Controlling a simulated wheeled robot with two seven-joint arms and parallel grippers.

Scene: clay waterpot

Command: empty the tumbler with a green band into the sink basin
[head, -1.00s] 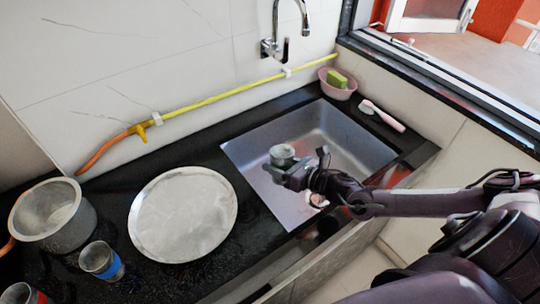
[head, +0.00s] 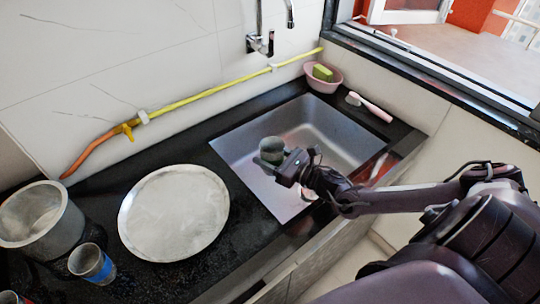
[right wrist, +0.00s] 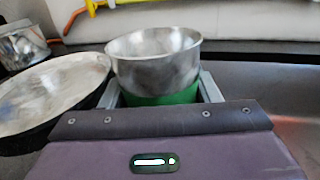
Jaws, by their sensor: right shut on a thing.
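The metal tumbler with a green band (head: 271,148) is over the left part of the sink basin (head: 333,130). My right gripper (head: 283,165) is shut on it. In the right wrist view the tumbler (right wrist: 155,58) stands between the two fingers, with its green band (right wrist: 162,96) low between them. Its mouth faces mostly upward there. In the head view it looks small and dark, and I cannot tell its exact tilt or what is inside. No liquid stream shows. My left gripper is not in view.
A round metal plate (head: 174,212) lies on the black counter left of the sink. A metal pot (head: 45,235) and a blue-banded tumbler (head: 95,265) stand farther left. A pink bowl with a green sponge (head: 323,78) and a pink-handled brush (head: 370,107) are behind the sink. The tap (head: 262,42) is on the wall.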

